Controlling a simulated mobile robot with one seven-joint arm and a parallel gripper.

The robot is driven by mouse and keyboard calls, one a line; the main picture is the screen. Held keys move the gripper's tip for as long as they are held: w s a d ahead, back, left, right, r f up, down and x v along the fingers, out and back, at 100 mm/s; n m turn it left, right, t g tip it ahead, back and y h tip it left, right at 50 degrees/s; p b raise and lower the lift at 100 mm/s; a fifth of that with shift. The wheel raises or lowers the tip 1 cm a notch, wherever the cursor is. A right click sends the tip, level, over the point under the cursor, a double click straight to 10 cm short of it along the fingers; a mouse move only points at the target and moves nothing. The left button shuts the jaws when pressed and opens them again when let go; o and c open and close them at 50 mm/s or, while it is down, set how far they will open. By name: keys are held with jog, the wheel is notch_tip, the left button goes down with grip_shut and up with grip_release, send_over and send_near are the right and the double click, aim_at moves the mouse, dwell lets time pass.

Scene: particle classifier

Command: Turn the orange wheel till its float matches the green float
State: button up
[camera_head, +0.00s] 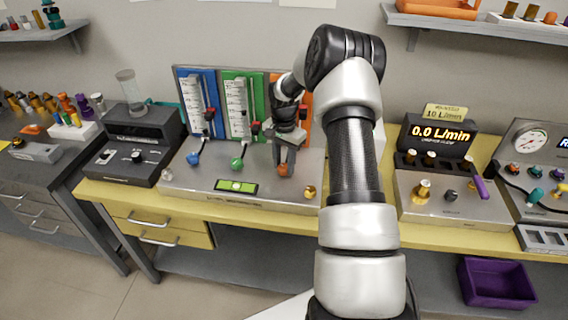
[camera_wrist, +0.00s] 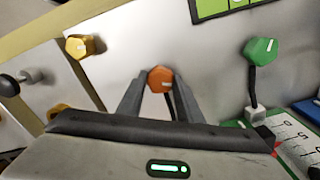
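The orange wheel (camera_head: 284,169) sits low on the front of the grey flow-meter stand (camera_head: 215,190), below the orange panel (camera_head: 304,112). In the wrist view the orange wheel (camera_wrist: 160,79) lies between the two fingertips of my gripper (camera_wrist: 159,82), with a finger against each side. My gripper (camera_head: 285,158) comes down onto it from above and behind. The green panel (camera_head: 228,82) carries a white scale (camera_head: 237,100); its float is too small to make out. My arm and gripper hide most of the orange column, so its float is not visible.
The green wheel (camera_head: 237,163) and blue wheel (camera_head: 193,159) stand left of the orange one. A green spirit level (camera_head: 236,186) lies in front. A brass knob (camera_head: 309,192) is close by on the right. A display box (camera_head: 440,140) reads 0.0 L/min.

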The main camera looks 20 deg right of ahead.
jog(key=shift+n, duration=0.4)
jog(key=shift+c, duration=0.5)
jog(key=n+b, duration=0.1)
jog(key=n, duration=0.6)
jog(key=shift+b, duration=0.3)
jog(key=n, duration=0.5)
jog(key=shift+n, duration=1.8)
jog(key=o, duration=1)
jog(key=shift+o, duration=0.2)
